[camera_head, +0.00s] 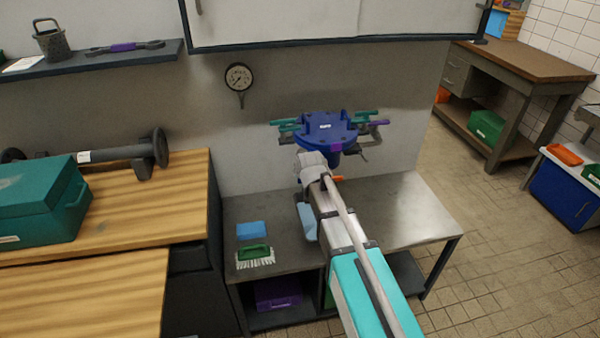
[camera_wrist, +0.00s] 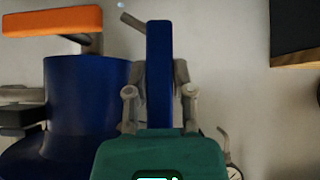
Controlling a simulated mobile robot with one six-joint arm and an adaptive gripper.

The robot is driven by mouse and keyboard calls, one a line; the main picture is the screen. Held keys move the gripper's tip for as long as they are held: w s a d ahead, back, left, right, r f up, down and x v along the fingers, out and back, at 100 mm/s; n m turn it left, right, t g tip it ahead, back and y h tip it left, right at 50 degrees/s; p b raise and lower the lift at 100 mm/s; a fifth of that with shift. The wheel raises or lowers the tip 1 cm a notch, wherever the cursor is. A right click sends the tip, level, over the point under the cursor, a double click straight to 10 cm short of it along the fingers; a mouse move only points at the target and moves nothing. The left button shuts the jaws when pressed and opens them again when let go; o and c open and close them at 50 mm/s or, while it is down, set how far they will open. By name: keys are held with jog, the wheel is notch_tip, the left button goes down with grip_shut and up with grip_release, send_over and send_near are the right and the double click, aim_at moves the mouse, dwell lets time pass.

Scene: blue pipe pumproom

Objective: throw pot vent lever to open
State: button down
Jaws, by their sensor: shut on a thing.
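The blue pot (camera_head: 328,130) is mounted by the wall above the grey bench, with a white label and teal-handled clamps on its rim. In the wrist view its round blue body (camera_wrist: 85,105) fills the left side. My gripper (camera_wrist: 159,90) is shut on a blue lever (camera_wrist: 159,60), with one finger on each side of it. An orange-handled lever (camera_wrist: 52,20) is at the upper left, apart from my fingers; an orange handle also shows below the pot in the head view (camera_head: 337,179). My arm hides the held lever there.
A pressure gauge (camera_head: 239,78) is on the wall to the left. A blue sponge (camera_head: 251,230) and a green brush (camera_head: 254,256) lie on the bench's left part. The bench's right part (camera_head: 415,205) is clear. A cabinet (camera_head: 320,22) overhangs above.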

jog(key=shift+c, duration=2.4)
grip_release()
jog(key=shift+y, duration=0.4)
